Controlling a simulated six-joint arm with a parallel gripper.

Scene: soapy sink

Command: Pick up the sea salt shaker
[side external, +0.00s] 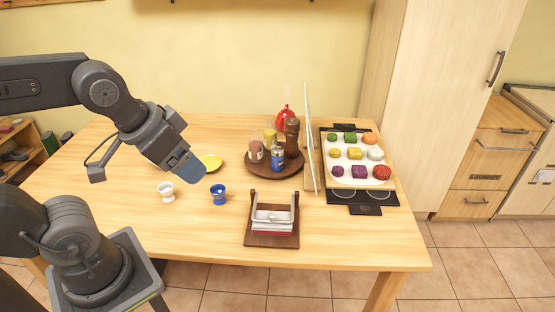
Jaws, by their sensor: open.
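A dark round wooden turntable (254,171) stands near the middle of the table. On its front part is a small blue container with a pale band and dark top (277,160), which may be the sea salt shaker; its label is too small to read. A pinkish shaker (256,151) stands to its left, so I cannot tell for sure which is sea salt. My gripper (189,170), with blue fingertips, hangs above the table to the left of the turntable. It is open and apart from the shakers.
A tall brown mill (292,131), a yellow container (270,136) and a red item (285,117) stand around the turntable's back. White (166,191) and blue (218,194) egg cups, a yellow dish (209,162), a napkin holder (272,222), an upright board (311,140) and a food tray (356,148) surround it.

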